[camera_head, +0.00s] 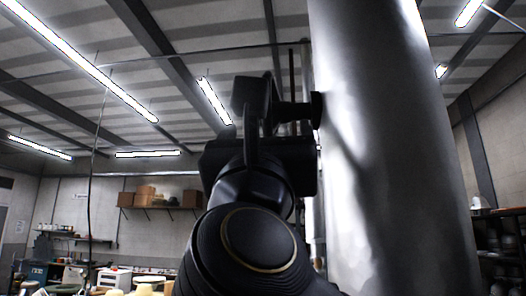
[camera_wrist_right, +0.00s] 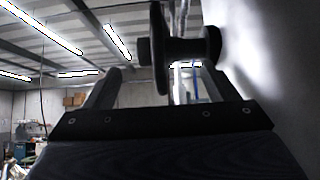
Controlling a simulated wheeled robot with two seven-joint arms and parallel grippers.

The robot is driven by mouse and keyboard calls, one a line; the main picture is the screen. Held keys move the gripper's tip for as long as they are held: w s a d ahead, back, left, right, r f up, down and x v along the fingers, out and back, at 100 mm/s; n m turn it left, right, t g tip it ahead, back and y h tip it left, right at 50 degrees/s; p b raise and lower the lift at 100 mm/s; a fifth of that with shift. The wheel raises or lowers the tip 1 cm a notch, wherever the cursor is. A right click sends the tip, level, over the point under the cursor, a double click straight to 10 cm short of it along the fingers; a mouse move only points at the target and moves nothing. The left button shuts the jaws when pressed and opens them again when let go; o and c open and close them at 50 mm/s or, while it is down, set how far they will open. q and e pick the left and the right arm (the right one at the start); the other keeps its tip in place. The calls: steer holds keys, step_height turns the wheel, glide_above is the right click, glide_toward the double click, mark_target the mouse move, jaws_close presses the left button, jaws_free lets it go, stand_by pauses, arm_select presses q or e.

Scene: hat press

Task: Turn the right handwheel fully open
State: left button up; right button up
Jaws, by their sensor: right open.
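The right handwheel (camera_wrist_right: 159,45) is dark and shows nearly edge-on in the wrist view. Its short stem runs right to a round flange (camera_wrist_right: 212,45) beside a large grey metal cylinder (camera_wrist_right: 262,70). My right gripper (camera_wrist_right: 160,78) is open, with one finger to the left and one to the right of the wheel's lower rim. I cannot tell whether either finger touches it. In the head view the right gripper (camera_head: 258,125) is dark against the dark handwheel (camera_head: 271,102), and they overlap. My left gripper is not in view.
The grey cylinder (camera_head: 390,150) stands close at the right of my right arm and fills much of the head view. A wall shelf with boxes (camera_head: 150,196) and a cluttered worktop (camera_head: 120,280) are far back left. The space left of my gripper is open.

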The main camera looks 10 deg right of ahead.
steer(key=p+x, duration=0.3)
steer(key=x, duration=0.3)
steer(key=shift+w+r, duration=0.15)
steer(key=shift+r, duration=0.1)
steer(key=c, duration=0.9)
steer(key=shift+p, duration=0.3)
steer(key=shift+c, duration=0.5)
